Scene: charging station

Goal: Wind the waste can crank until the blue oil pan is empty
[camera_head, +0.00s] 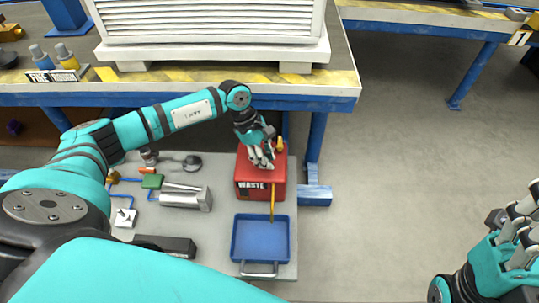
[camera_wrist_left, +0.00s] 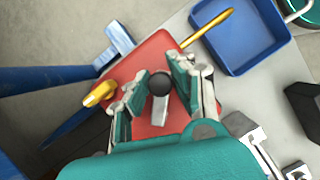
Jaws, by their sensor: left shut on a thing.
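The red waste can (camera_head: 262,185), labelled WASTE, stands on the grey board below the bench; it also shows in the wrist view (camera_wrist_left: 150,60). My left gripper (camera_head: 262,158) is over its top, shut on the crank's black knob (camera_wrist_left: 160,83), with a finger on each side. A grey crank arm (camera_wrist_left: 158,109) shows below the knob. The blue oil pan (camera_head: 236,242) lies in front of the can; a yellow spout (camera_head: 273,203) reaches its edge. Its floor looks plain blue; I cannot tell whether any oil is in it. My right gripper (camera_head: 516,232) is empty at the right edge.
The bench (camera_head: 350,88) with a blue frame overhangs behind the can, carrying a white louvred unit (camera_head: 210,25). A yellow fitting (camera_wrist_left: 100,91) sticks out beside the can. Grey hardware (camera_head: 186,196) lies left of it. The floor at right is clear.

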